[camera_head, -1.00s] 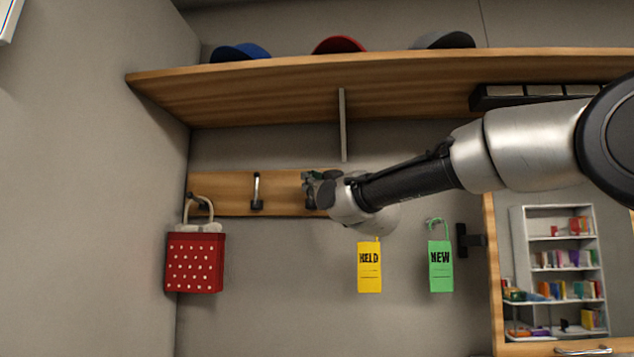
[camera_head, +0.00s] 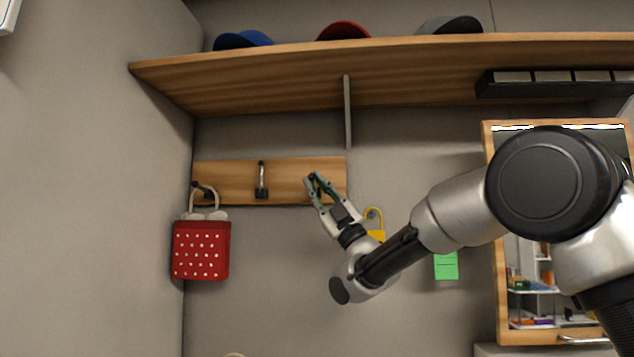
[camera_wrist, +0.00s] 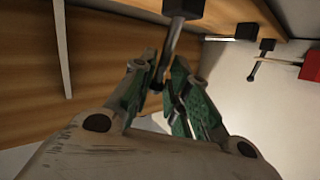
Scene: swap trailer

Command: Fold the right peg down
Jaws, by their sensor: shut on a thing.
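The right peg is a metal rod on a dark base; it shows clearly in the wrist view (camera_wrist: 172,48). Its base is at the picture's top and its tip lies between the fingers. My gripper (camera_wrist: 163,85) is shut on the right peg near the tip. In the head view my gripper (camera_head: 316,184) points up and left at the right part of the wooden rail (camera_head: 290,185), and the fingers largely hide the right peg.
A middle peg (camera_head: 261,180) stands upright on the rail. A red dotted bag (camera_head: 201,250) hangs at the left. A shelf (camera_head: 270,83) with caps and a bracket (camera_head: 347,112) are above. A yellow tag (camera_head: 376,235), a green tag (camera_head: 446,266) and a mirror (camera_head: 497,270) are at the right.

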